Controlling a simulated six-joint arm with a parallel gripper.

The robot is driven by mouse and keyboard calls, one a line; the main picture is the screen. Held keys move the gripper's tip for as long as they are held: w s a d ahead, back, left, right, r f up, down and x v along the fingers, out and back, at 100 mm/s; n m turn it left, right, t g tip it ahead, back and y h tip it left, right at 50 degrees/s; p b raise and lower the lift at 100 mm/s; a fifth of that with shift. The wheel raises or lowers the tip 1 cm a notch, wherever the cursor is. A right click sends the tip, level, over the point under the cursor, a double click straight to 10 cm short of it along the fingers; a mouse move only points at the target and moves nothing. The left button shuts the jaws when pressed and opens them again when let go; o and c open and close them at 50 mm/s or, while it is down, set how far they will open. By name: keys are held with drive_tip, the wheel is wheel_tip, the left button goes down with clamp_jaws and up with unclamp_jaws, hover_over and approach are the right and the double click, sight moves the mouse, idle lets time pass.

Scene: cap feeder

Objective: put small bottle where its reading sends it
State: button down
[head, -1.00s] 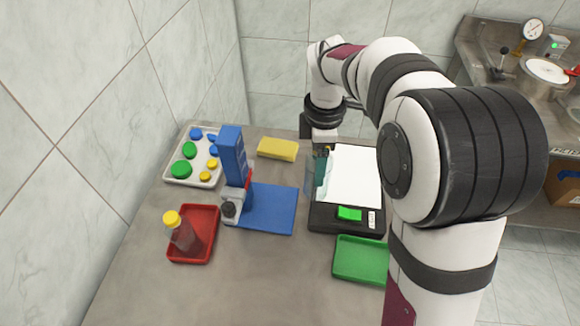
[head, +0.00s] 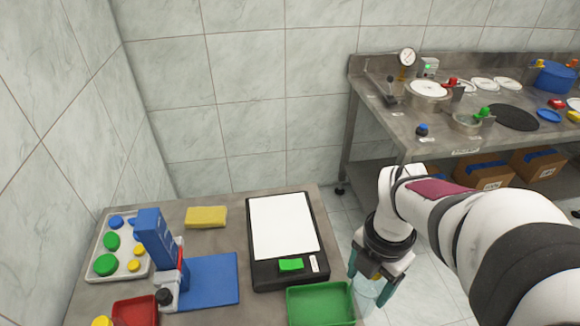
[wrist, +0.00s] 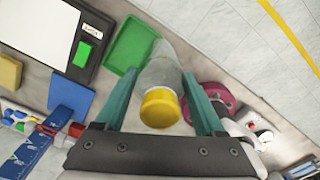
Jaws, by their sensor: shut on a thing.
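My gripper (head: 380,268) is shut on a small clear bottle (head: 366,292) and holds it just right of the green tray (head: 320,304). In the wrist view the bottle (wrist: 160,73) sits between both fingers, its yellow cap (wrist: 160,108) towards the camera. The black scale (head: 262,272) has a bare white plate (head: 283,226). Its green display (head: 291,265) is lit, but I cannot read it. The green tray, also in the wrist view (wrist: 128,42), is empty where it shows. The red tray (head: 138,311) is cut off at the lower left.
A blue capping stand (head: 210,281) and a yellow sponge (head: 206,217) are left of the scale. A white tray (head: 108,274) holds several coloured caps. Another yellow cap (head: 102,321) shows at the bottom edge. A steel bench (head: 405,125) with dishes and fixtures stands at the back right.

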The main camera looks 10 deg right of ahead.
drive_tip(key=w+a+f, duration=0.5)
drive_tip(key=a+f, duration=0.4)
drive_tip(key=f, duration=0.1)
drive_tip(key=shift+a+f, duration=0.2)
drive_tip(key=shift+w, duration=0.1)
drive_tip(key=shift+f, duration=0.15)
unclamp_jaws()
